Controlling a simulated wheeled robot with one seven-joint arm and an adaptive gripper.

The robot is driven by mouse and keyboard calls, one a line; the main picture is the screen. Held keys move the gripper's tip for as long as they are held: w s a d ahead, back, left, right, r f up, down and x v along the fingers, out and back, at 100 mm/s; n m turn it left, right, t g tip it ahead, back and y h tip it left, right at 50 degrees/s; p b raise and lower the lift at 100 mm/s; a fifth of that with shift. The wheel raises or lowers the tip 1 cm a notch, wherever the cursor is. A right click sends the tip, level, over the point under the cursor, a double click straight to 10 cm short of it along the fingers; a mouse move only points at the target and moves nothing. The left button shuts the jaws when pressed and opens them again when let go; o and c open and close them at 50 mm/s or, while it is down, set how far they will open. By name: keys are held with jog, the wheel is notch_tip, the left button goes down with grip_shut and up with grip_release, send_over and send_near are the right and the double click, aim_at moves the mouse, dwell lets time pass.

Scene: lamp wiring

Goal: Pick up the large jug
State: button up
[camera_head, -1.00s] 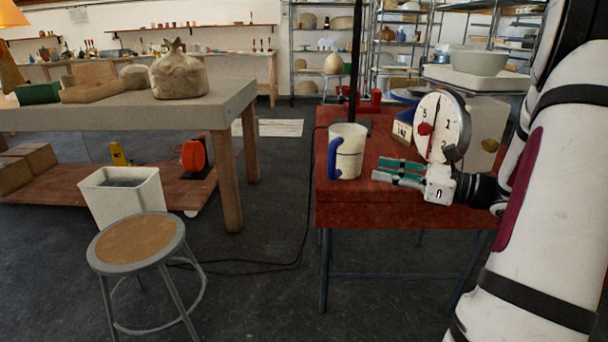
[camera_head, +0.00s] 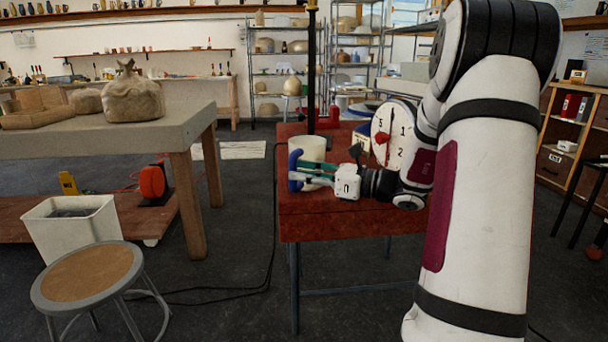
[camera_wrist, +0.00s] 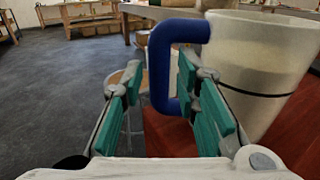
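The large jug is a cream-white vessel (camera_head: 309,147) with a thin dark band and a blue handle (camera_head: 294,160). It stands upright on the red table (camera_head: 330,219), near its left side. My gripper (camera_head: 308,174) is at the handle, in front of the jug, and partly hides it. In the wrist view the jug's body (camera_wrist: 262,62) fills the upper right. The blue handle (camera_wrist: 158,70) shows between my two teal fingers (camera_wrist: 158,88), with a gap on the left. The fingers are open; the right finger overlaps part of the handle's lower end.
A white dial scale (camera_head: 397,135) stands on the red table behind my arm. A dark upright post (camera_head: 311,70) rises at the table's back. A round stool (camera_head: 88,273), a white bin (camera_head: 75,230) and a grey-topped workbench (camera_head: 110,138) are to the left. Dark floor lies between.

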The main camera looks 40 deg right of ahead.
aim_at(293, 167)
jog(key=x, duration=0.3)
jog(key=shift+b, duration=0.4)
grip_shut()
jog(key=shift+r, duration=0.25)
